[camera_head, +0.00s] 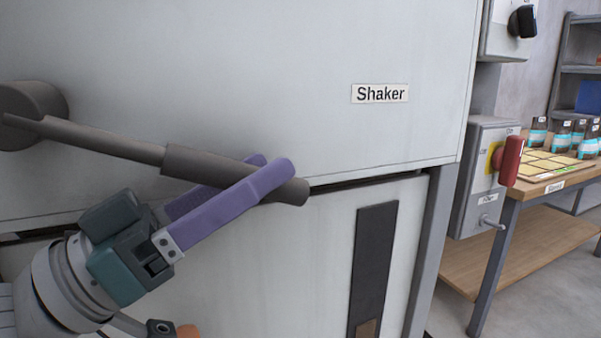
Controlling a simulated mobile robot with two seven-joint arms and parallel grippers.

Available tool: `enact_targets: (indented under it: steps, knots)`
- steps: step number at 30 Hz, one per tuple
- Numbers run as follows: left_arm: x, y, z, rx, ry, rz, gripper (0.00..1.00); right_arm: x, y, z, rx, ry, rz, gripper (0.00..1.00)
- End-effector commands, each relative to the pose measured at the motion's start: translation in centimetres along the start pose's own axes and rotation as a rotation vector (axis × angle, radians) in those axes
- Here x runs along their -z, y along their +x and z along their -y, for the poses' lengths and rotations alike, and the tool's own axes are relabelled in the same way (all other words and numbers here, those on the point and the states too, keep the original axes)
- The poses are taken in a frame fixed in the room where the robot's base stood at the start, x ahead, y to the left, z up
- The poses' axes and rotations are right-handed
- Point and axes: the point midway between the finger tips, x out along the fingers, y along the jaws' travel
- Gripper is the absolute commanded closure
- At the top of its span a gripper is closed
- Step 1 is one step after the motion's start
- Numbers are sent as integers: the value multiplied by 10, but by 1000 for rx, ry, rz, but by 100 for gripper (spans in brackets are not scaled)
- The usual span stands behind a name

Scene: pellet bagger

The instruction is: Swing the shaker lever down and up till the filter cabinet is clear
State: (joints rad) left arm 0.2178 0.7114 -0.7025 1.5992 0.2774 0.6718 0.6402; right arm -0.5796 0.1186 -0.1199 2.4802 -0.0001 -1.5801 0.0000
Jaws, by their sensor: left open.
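The shaker lever (110,143) is a grey bar with a thicker dark grip (208,169). It runs from a round pivot (34,112) at the left, sloping down to the right across the cabinet front. The filter cabinet (250,70) is pale grey and carries a "Shaker" label (380,93). My left gripper (272,168) is open, its two purple fingers on either side of the lever's grip near its free end. One finger passes in front of the grip and the other is partly hidden behind it. I cannot tell whether they touch it. My right gripper is not in view.
A dark vertical strip (373,265) is on the lower panel. A switch box with a red handle (509,160) is mounted right of the cabinet. Further right, a wooden table (545,185) holds a yellow sample tray and several jars. Clear floor shows at the lower right.

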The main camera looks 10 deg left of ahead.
Motion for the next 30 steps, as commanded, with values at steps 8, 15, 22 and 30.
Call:
enact_targets:
  steps: [8,15,22,30]
  knots:
    - [0,0,0,0,0,0,53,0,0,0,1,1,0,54]
    - [0,-1,0,0,1,0,80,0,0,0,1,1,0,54]
    - [0,-1,0,0,1,0,100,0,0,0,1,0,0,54]
    - [0,-1,0,0,1,0,100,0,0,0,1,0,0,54]
